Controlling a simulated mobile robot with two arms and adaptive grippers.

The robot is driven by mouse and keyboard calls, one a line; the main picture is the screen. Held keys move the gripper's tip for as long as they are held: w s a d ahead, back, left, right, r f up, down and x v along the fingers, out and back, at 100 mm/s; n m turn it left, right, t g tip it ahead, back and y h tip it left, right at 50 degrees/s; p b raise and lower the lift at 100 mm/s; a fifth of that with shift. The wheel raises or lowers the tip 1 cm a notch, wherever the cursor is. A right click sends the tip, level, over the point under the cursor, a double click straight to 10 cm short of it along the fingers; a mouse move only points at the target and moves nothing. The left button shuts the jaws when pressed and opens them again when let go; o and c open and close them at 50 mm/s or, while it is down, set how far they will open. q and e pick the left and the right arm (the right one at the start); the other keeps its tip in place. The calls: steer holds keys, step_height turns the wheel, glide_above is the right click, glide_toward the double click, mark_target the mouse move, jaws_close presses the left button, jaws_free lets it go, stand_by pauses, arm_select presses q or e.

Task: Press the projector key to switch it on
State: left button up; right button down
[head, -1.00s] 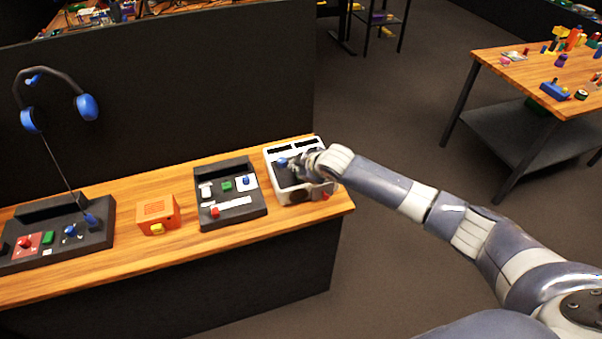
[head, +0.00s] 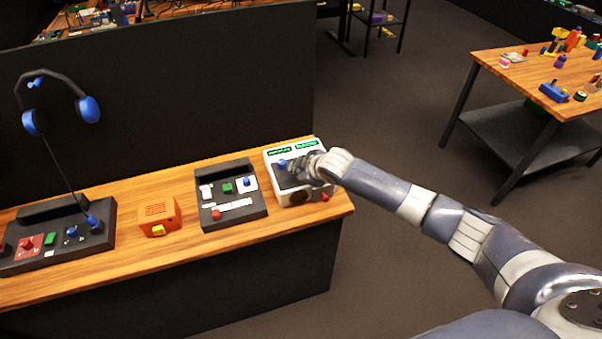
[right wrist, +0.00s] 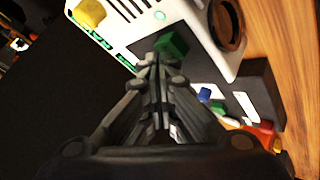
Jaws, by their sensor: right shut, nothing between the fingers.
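A white panel (head: 276,187) with a dark area on top stands at the right end of the wooden counter. Its two small displays (head: 279,151) are lit green, and a blue knob (head: 283,163) shows beside my gripper. My right gripper (head: 296,169) is over this panel. In the right wrist view its fingers (right wrist: 160,66) are shut and empty, with their tips at a green key (right wrist: 172,45); I cannot tell whether they touch it. No projector label is readable. My left gripper is out of view.
A black key panel (head: 231,212), an orange box (head: 157,213) and a black panel (head: 98,240) with a headset (head: 60,90) above it stand to the left. A dark partition (head: 200,90) rises behind. The floor to the right is clear up to another table (head: 500,62).

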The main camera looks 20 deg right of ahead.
step_height(320, 180, up, 6)
steer(key=p, duration=0.6)
steer(key=shift+r, duration=0.1)
stand_by(0.4)
